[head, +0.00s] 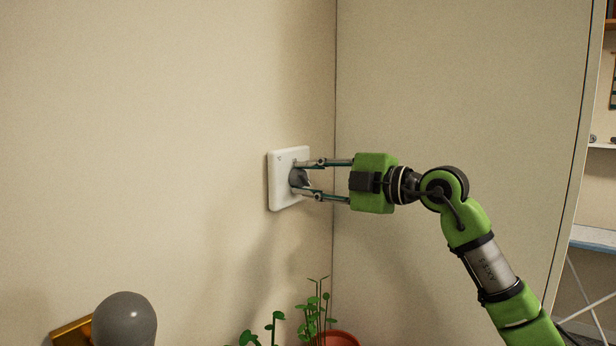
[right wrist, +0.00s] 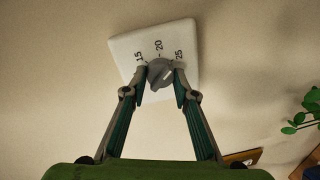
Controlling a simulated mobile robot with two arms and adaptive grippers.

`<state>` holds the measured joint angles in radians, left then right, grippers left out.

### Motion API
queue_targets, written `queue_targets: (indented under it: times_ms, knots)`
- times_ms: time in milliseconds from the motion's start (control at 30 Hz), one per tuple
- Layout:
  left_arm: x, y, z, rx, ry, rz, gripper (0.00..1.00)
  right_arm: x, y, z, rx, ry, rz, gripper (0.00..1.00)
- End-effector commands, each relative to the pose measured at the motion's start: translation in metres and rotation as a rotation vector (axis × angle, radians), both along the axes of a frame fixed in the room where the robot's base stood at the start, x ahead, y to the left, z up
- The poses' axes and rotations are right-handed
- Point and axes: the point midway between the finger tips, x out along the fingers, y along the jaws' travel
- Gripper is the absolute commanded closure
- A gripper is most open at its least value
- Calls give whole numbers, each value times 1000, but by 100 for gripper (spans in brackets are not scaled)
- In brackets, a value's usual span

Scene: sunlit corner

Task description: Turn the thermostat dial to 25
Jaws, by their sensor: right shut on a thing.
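The white square thermostat plate (head: 282,190) is on the wall near the corner; in the right wrist view the plate (right wrist: 127,47) appears tilted and bears the marks 15, 20 and 25. The grey round dial (head: 298,178) stands out from it; it also shows in the right wrist view (right wrist: 160,74). My right gripper (head: 303,178) reaches in from the right and is shut on the dial, one finger on each side. In the right wrist view its fingertips (right wrist: 160,84) touch the dial's sides. I cannot read for certain which number the dial points to. My left gripper is out of view.
A potted plant (head: 318,310) stands below the thermostat, close to the corner. A dark grey rounded object (head: 124,320) and a gold-coloured piece (head: 70,331) are at the lower left. The wall around the thermostat is clear.

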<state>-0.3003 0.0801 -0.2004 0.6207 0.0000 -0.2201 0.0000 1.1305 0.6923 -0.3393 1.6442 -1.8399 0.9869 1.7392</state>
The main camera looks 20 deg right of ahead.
Motion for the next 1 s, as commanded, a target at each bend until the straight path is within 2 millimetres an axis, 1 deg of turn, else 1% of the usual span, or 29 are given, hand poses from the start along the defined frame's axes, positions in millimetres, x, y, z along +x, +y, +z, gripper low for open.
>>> queue_targets:
  times_ms: [300,533,933,967,1000]
  knots:
    - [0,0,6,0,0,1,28,1,-1,1,119,92,-2,95]
    - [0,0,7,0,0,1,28,1,-1,0,149,116,-2,95]
    - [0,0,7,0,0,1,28,1,-1,0,152,118,-1,95]
    - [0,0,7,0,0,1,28,1,-1,0,152,118,-1,66]
    - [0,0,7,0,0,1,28,1,-1,0,152,118,-1,57]
